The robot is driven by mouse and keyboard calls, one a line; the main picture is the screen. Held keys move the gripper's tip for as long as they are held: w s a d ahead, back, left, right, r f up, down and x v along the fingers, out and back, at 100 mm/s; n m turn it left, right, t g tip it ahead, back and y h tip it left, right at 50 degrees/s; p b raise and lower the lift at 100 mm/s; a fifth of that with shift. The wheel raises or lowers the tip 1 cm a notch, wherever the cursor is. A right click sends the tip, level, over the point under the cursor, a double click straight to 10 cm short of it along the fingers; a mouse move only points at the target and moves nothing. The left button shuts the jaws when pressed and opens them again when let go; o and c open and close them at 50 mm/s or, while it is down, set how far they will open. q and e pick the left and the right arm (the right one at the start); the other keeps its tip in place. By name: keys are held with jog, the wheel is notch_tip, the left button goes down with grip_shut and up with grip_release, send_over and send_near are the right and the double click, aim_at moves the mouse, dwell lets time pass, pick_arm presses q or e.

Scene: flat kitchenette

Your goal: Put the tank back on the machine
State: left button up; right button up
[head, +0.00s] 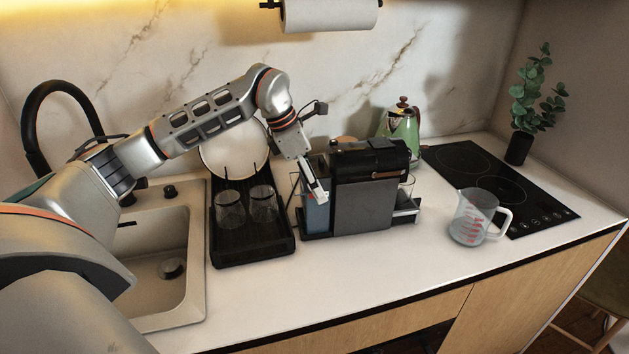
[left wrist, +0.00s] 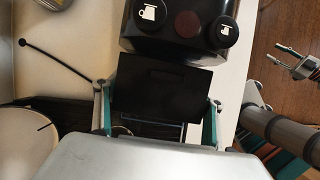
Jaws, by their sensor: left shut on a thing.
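The coffee machine (head: 365,200) is black and grey and stands on the counter. The bluish see-through tank (head: 317,217) is upright at its left side, close against it. My left gripper (head: 318,190) is shut on the tank near its top. In the left wrist view the tank's black lid (left wrist: 163,88) lies between my two fingers, and the machine's top with round buttons (left wrist: 185,25) is right beside it. The tank's underside is hidden, so I cannot tell whether it is seated.
A black drying rack (head: 252,250) with two glasses and a plate is close on the left, beside the sink (head: 165,265). A measuring jug (head: 470,220) stands by the hob (head: 500,190). A green kettle (head: 402,122) is behind the machine. The front counter is clear.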

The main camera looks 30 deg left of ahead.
pick_arm(q)
jog(key=o, duration=2.1)
jog(key=shift+f, duration=0.1)
jog(key=v, duration=1.2)
jog(key=shift+b, duration=0.3)
